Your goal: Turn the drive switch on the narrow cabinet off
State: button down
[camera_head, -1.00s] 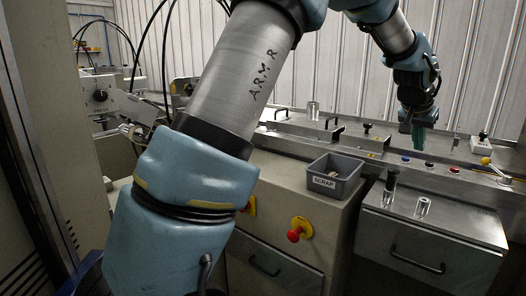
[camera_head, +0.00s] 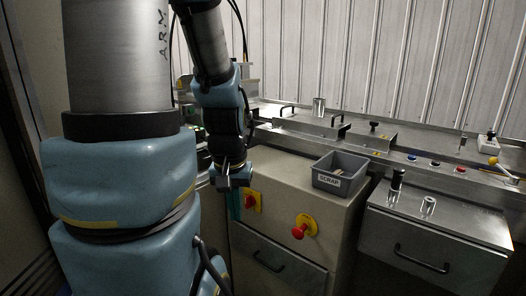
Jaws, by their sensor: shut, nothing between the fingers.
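My gripper (camera_head: 235,205), with teal fingers pointing down, is shut and empty. It hangs in front of the left part of a beige cabinet (camera_head: 290,185). Two red switches on yellow plates are on this cabinet's front. The left switch (camera_head: 249,200) is just right of my fingers and partly hidden by them; I cannot tell whether they touch. The right switch (camera_head: 304,227) is in clear view, lower and to the right. I cannot read any label that tells which is the drive switch, nor their set positions.
A grey bin marked SCRAP (camera_head: 340,182) stands on the beige cabinet. A steel drawer unit (camera_head: 430,240) with a dark handle is at the right, with a black and a metal cylinder on top. A long machine bench with buttons runs behind. My own arm hides much of the left side.

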aim_at(250, 201)
jog(key=k+j+u, duration=0.1)
jog(key=j+u, duration=0.5)
jog(key=u, duration=0.2)
jog(key=j+u, duration=0.4)
jog(key=k+l, duration=0.05)
jog(key=l, duration=0.05)
